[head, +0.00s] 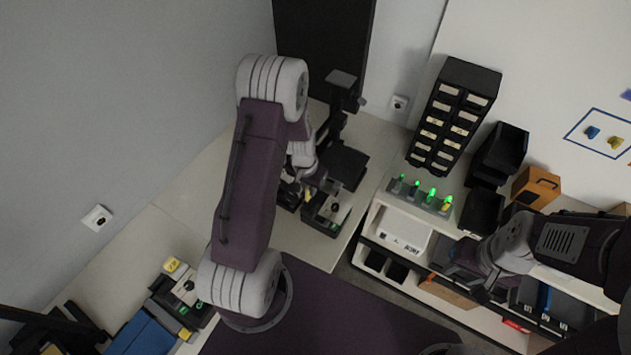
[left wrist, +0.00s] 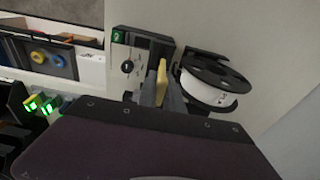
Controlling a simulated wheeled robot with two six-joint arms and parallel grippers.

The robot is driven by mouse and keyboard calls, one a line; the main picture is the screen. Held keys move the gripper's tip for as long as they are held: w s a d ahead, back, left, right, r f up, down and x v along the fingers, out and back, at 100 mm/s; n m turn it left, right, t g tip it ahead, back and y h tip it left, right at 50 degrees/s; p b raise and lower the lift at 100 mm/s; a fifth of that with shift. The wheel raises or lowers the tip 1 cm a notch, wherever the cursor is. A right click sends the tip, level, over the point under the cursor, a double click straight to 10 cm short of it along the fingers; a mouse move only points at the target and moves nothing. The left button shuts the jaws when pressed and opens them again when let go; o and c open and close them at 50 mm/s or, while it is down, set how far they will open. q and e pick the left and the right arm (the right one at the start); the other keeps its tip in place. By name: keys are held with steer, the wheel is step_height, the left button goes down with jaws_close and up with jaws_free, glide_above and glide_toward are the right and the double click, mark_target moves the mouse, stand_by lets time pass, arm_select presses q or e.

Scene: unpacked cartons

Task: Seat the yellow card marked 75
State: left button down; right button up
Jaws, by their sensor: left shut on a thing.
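My left gripper (left wrist: 163,92) is shut on a thin yellow card (left wrist: 161,72), seen nearly edge-on between the fingers in the left wrist view. Its marking cannot be read. Right behind the card stands a dark device with a round knob and a small green label (left wrist: 128,62); I cannot tell whether card and device touch. In the head view the left gripper (head: 306,192) is beside this device (head: 326,212) on the bench, partly hidden by my arm. My right gripper (head: 484,292) is low at the right, dark and unclear, over the shelf unit.
A spool (left wrist: 213,85) stands right of the device. A similar device (head: 183,288) with a yellow piece (head: 172,264) sits on the left bench. A rack with green lights (head: 420,194), a drawer cabinet (head: 452,115) and black bins (head: 503,150) stand at the right.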

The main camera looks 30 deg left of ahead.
arm_select(q)
steer(key=shift+w+f+b, duration=0.2)
steer(key=shift+f+b, duration=0.15)
steer(key=shift+f, duration=0.1)
steer(key=shift+s+f+b, duration=0.1)
steer(key=shift+f+b, duration=0.4)
steer(key=shift+f, duration=0.05)
step_height(320, 180, down, 3)
steer(key=shift+f+b, duration=0.1)
steer(key=shift+b, duration=1.1)
steer(key=shift+r, duration=0.2)
steer(key=shift+s+r, duration=0.1)
steer(key=shift+f+b, duration=1.9)
